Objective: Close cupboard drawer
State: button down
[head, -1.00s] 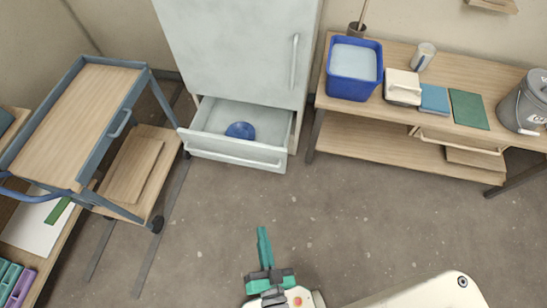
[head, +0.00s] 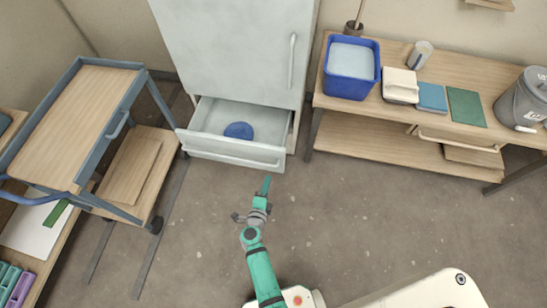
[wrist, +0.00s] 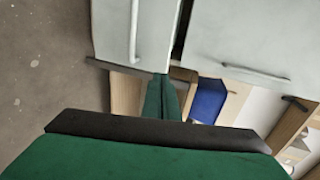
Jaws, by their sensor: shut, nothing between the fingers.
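The pale grey cupboard (head: 225,45) stands at the top of the head view. Its bottom drawer (head: 275,130) is pulled open, with a blue round object (head: 239,130) inside. The drawer's long handle (head: 235,157) runs along its front. My gripper (head: 266,184) is shut and empty. Its tip appears just below the right part of the drawer front in the head view; I cannot tell the exact gap. In the wrist view, my green fingers (wrist: 162,97) are together, with the drawer front (wrist: 155,35) and its handle (wrist: 133,30) beyond. The upper door (wrist: 230,35) is closed.
A blue-framed trolley (head: 78,105) stands left of the cupboard. A wooden bench (head: 455,155) stands to the right, carrying a blue bucket (head: 350,75) and a grey bucket (head: 523,100). The floor (head: 215,220) before the drawer is clear.

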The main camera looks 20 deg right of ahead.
send_near(275, 151)
jog(key=x, duration=0.4)
jog(key=shift+f, duration=0.4)
jog(key=shift+w+d, duration=0.5)
jog(key=shift+w, duration=0.3)
jog(key=shift+w, duration=0.1)
